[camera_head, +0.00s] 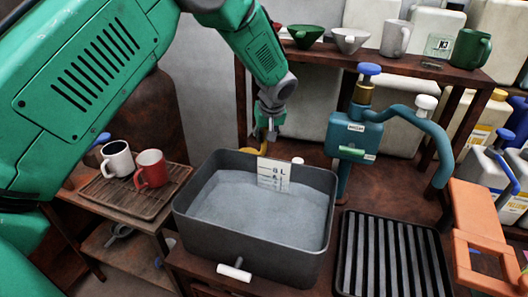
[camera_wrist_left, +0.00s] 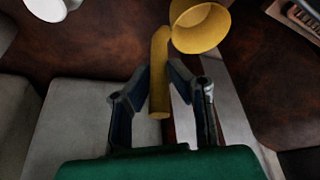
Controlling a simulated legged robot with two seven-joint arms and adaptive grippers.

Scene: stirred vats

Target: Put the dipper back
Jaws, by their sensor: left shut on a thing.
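The yellow dipper (camera_head: 262,139) is at the back of the grey vat, partly hidden by my gripper and the vat's rim. In the left wrist view, the dipper's round cup (camera_wrist_left: 201,27) and straight handle (camera_wrist_left: 160,85) show. My left gripper (camera_head: 272,122) points down and is shut on the handle; its fingertips (camera_wrist_left: 162,75) are on either side of it in the wrist view. The dark grey vat (camera_head: 190,219) holds grey liquid. A white scale card (camera_head: 273,174) stands at its back wall. My right gripper is not in view.
A black slatted rack (camera_head: 392,262) lies right of the vat. A teal pump (camera_head: 350,135) stands behind it. A raised shelf (camera_head: 400,66) holds funnels and mugs. White and red mugs (camera_head: 151,168) stand on a tray at left. An orange frame (camera_head: 485,225) is at right.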

